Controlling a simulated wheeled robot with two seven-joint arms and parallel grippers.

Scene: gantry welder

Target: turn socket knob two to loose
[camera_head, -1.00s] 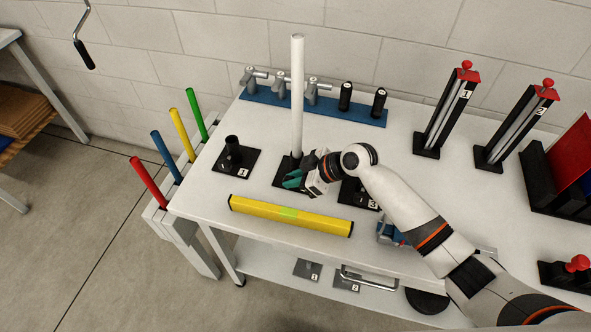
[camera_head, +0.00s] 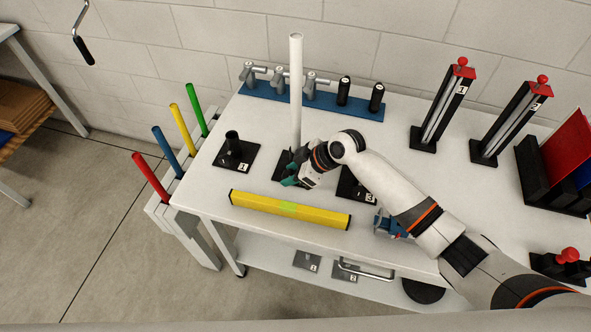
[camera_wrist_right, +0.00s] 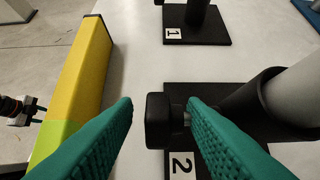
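Socket two is a black base plate (camera_wrist_right: 205,96) marked 2, with a black tube (camera_wrist_right: 240,108) holding an upright white pole (camera_head: 296,95). Its black knob (camera_wrist_right: 160,120) sticks out from the tube's side. My right gripper (camera_head: 290,182) is at this socket, and its green fingers (camera_wrist_right: 160,104) are apart with the knob between them. The knob lies closer to the right-hand finger in the wrist view, and I cannot tell whether they touch. What looks like my left gripper (camera_wrist_right: 22,112) shows small at the wrist view's left edge, its fingers unclear.
Socket one (camera_head: 236,153) stands empty to the left, and socket three (camera_head: 357,186) is partly behind my right arm. A yellow bar (camera_head: 325,215) lies along the table's front. A blue rack (camera_head: 262,92) with clamps and black handles is at the back.

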